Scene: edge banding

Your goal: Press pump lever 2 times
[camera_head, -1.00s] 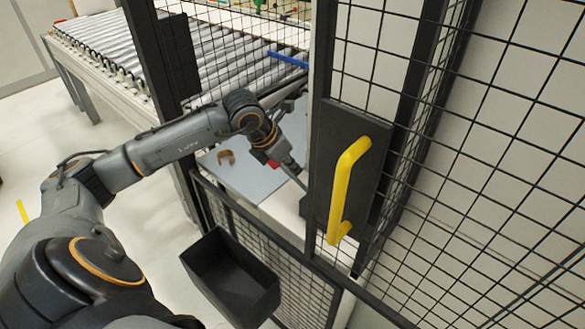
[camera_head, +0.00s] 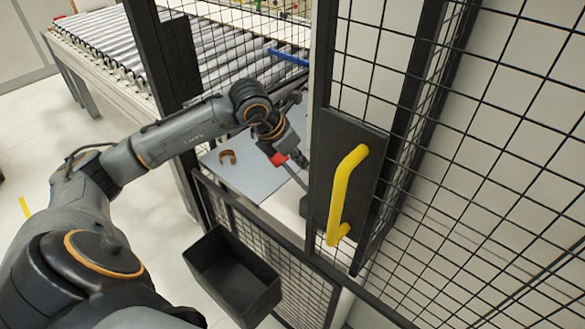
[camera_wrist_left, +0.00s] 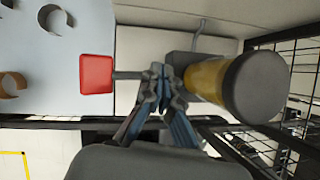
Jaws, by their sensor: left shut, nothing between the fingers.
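The pump lever is a thin grey rod with a red paddle (camera_wrist_left: 96,74) at its end, at left in the left wrist view. The paddle also shows in the head view (camera_head: 280,159), partly behind my wrist. The rod runs right to the pump, which has an amber cylinder with a dark cap (camera_wrist_left: 255,86). My left gripper (camera_wrist_left: 158,82) is shut and empty, its fingertips over the rod between paddle and pump. I cannot tell whether they touch it. The gripper is partly visible in the head view (camera_head: 300,158). My right gripper is out of view.
A dark post with a yellow handle (camera_head: 342,195) stands right of the left arm, with mesh fencing around. A black bin (camera_head: 232,278) hangs on the fence in front. A pale plate (camera_head: 245,182) holds a brown ring piece (camera_head: 227,157). A roller conveyor (camera_head: 105,50) lies behind.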

